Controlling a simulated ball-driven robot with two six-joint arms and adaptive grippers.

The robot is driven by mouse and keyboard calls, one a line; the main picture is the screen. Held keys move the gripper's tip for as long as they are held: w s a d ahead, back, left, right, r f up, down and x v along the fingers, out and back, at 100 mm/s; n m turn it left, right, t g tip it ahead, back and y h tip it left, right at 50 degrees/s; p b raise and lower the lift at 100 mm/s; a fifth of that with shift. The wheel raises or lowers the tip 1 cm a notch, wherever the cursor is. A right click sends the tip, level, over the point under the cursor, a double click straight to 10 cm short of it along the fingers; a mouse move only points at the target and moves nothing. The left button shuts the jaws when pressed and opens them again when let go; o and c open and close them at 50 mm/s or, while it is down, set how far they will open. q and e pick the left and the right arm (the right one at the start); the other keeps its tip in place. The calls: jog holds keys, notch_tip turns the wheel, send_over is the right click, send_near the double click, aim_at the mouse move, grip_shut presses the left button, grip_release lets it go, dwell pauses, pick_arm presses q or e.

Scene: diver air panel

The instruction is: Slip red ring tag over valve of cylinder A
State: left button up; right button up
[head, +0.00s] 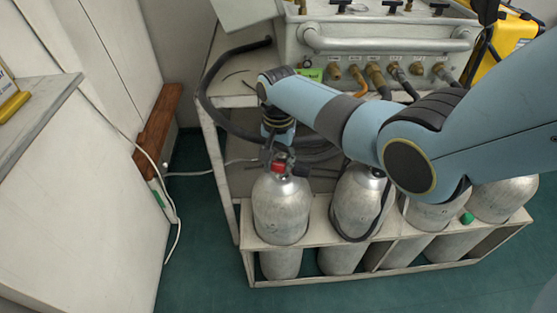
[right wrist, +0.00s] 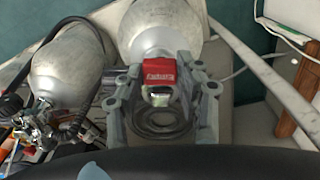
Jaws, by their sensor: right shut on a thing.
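My right gripper (head: 281,160) points down at the neck of the leftmost grey cylinder (head: 281,210) in the rack. It is shut on the red ring tag (head: 278,168), which shows just above the cylinder's shoulder. In the right wrist view, the red tag (right wrist: 160,70) with pale lettering lies between the two fingers of the gripper (right wrist: 162,88), against the neck of the cylinder (right wrist: 160,30). A small shiny metal part shows just below the tag. The valve is mostly hidden, and I cannot tell whether the ring is around it. No cylinder letter is readable. My left gripper is not in view.
Several other cylinders stand to the right, the nearest (head: 358,205) with a black hose looped over it. A white rack (head: 318,225) holds them. Coiled hose lies behind on the shelf. The gauge panel (head: 375,45) stands at the back. Floor at front left is clear.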

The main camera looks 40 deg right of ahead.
dwell(0.6)
jog(key=shift+f, duration=0.45)
dwell(0.4)
jog(key=o, duration=1.1)
jog(key=shift+r, duration=0.1)
notch_tip(320, 180, up, 12)
jog(key=shift+f, duration=0.1)
